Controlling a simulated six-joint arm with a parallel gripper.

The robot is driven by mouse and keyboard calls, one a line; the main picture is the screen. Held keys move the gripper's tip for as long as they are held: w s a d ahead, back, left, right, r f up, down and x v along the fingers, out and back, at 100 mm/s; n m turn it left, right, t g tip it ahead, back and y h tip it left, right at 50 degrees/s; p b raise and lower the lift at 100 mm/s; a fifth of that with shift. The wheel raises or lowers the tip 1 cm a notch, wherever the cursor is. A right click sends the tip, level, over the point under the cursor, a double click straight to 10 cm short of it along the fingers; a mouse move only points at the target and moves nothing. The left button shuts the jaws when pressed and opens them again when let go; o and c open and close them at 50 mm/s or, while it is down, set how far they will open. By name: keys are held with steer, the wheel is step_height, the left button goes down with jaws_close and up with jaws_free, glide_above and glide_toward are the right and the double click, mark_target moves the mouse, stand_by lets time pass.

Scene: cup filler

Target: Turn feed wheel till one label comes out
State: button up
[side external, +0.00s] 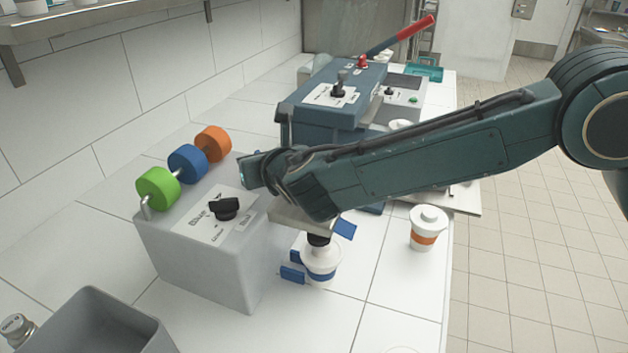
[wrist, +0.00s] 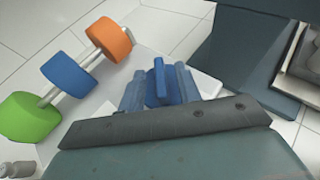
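A grey box carries a green roll (side external: 157,188), a blue roll (side external: 187,164) and an orange roll (side external: 212,144) on a bent rod. A black knob (side external: 224,208) sits on its printed top panel. I cannot tell which part is the feed wheel, and I see no label coming out. My gripper (side external: 318,250) points down at the box's right side, its blue finger pads apart. A white cup with a blue band (side external: 322,268) shows between the pads; contact is unclear. The wrist view shows blue finger parts (wrist: 160,88) beside the box, right of the rolls.
A blue-grey machine (side external: 335,100) with a red-handled lever (side external: 415,27) stands behind my arm. A grey bin (side external: 95,325) is at the front left. The white counter between box and bin is clear.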

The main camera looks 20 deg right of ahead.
jaws_close()
steer(key=shift+a+m+h, duration=0.15)
steer(key=shift+m+h, duration=0.55)
steer(key=shift+h, duration=0.1)
jaws_free()
steer(key=v, duration=1.3)
steer(key=shift+s+r, duration=0.2)
steer(key=shift+s, duration=0.1)
